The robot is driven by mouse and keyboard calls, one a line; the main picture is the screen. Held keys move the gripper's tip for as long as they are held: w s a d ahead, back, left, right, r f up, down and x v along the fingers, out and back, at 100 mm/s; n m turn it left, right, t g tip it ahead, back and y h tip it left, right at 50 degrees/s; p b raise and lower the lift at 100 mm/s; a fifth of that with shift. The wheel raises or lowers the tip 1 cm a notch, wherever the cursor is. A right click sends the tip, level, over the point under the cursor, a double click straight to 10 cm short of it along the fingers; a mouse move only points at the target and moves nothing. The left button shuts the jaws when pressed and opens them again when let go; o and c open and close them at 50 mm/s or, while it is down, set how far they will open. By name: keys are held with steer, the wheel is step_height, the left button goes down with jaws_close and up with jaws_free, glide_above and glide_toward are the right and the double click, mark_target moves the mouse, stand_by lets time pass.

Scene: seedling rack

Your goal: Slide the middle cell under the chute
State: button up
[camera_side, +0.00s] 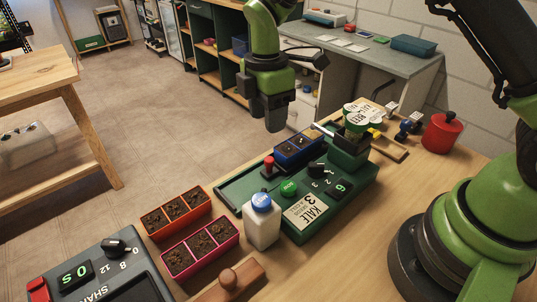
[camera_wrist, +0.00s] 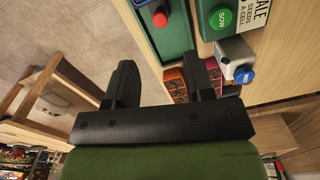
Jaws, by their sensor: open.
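A blue cell tray (camera_side: 298,146) with dark soil sits in the track of the green seeder (camera_side: 330,204). At least two of its cells show; the chute end hides part of the tray. The silver chute (camera_side: 323,130) slopes from the green hopper (camera_side: 349,152) over the tray's right part. A red knob (camera_side: 268,161) stands at the tray's left end; it also shows in the wrist view (camera_wrist: 160,18). My gripper (camera_side: 273,126) is open and empty, above and behind the red knob, apart from it. Its fingers (camera_wrist: 160,70) show nothing between them in the wrist view.
A green SOW button (camera_side: 288,188), a dial and a 3-seed KALE label are on the seeder's front. A white bottle (camera_side: 262,222) with a blue cap, orange (camera_side: 176,208) and pink (camera_side: 201,247) soil trays, and a wooden stamp (camera_side: 228,281) stand nearby.

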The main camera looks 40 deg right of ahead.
mark_target(269, 159)
steer(key=f, duration=1)
steer(key=shift+s, duration=0.2)
